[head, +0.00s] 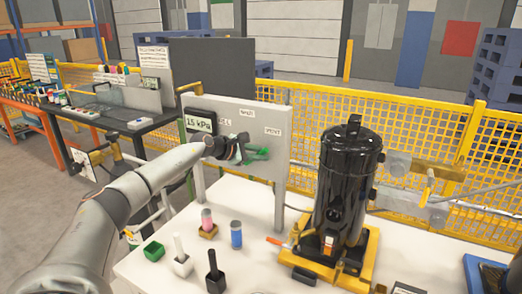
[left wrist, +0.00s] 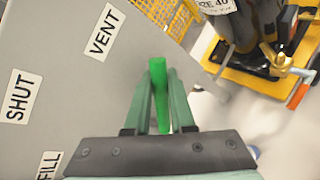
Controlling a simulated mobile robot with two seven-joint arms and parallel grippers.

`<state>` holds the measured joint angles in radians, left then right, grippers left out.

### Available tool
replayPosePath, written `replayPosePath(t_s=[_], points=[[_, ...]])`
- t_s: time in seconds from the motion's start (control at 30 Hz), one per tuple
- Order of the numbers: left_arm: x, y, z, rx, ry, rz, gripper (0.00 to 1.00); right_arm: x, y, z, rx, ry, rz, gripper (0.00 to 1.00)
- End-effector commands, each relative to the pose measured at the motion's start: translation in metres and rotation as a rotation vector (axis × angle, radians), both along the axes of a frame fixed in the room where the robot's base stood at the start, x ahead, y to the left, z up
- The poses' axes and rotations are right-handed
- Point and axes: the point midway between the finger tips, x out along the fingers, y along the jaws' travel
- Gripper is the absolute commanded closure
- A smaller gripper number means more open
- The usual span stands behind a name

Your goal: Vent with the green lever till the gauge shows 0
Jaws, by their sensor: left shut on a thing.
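The green lever (left wrist: 159,90) is between the two fingers of my left gripper (left wrist: 160,105), which is shut on it. In the head view the green lever (head: 256,155) points to the right in front of the grey panel (head: 262,118), and my left gripper (head: 240,150) is at it. The gauge (head: 199,124) at the panel's left edge reads 15 kPa. In the left wrist view the panel carries the labels VENT (left wrist: 104,32), SHUT (left wrist: 19,96) and FILL (left wrist: 48,166). My right gripper is not in view.
A black compressor (head: 347,185) stands on a yellow base (head: 330,262) on the white table, right of the panel. Small cups and a blue cylinder (head: 236,235) stand in front of the panel. A red-handled valve (head: 277,241) is beside the compressor. Yellow fencing (head: 420,160) is behind.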

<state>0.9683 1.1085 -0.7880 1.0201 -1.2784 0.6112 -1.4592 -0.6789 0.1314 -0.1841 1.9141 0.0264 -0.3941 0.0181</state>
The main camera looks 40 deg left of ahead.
Motion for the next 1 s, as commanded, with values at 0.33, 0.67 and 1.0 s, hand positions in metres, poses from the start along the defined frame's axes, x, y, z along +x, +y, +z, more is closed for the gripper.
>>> replayPosePath(t_s=[0.33,0.67,1.0], points=[[0.0002,-0.0016,-0.0032,0.026,0.008,-0.004,1.00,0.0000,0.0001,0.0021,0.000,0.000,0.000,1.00],[0.0002,-0.0015,-0.0032,0.024,0.007,-0.003,0.66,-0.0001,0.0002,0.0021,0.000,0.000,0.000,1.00],[-0.0027,0.0006,-0.0013,0.025,0.006,0.000,0.65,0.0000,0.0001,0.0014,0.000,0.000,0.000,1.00]])
